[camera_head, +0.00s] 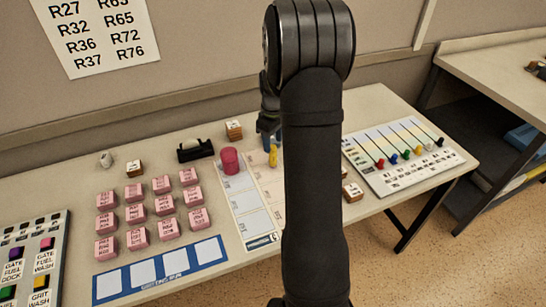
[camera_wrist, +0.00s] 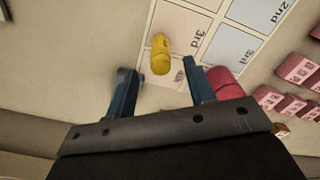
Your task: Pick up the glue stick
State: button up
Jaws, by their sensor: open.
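A small yellow cylinder, which looks like the glue stick (camera_head: 273,157), stands on a printed card with ranked cells (camera_head: 249,207) on the table. In the wrist view the glue stick (camera_wrist: 160,54) is on the cell marked 3rd, ahead of and between the fingers. My gripper (camera_head: 269,143) is above the far part of the card, close to the glue stick. In the wrist view my gripper (camera_wrist: 160,72) is open, with one blue finger to each side and nothing held. My arm hides part of the table to the right.
A pink cylinder (camera_head: 230,161) stands close to the left; it also shows beside the right finger in the wrist view (camera_wrist: 225,83). A black tape dispenser (camera_head: 195,150), a wooden block (camera_head: 234,131) and several pink blocks (camera_head: 138,239) are left. A board with coloured pegs (camera_head: 405,155) lies right.

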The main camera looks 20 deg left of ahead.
jog(key=shift+f, duration=3.6)
jog(key=c, duration=1.1)
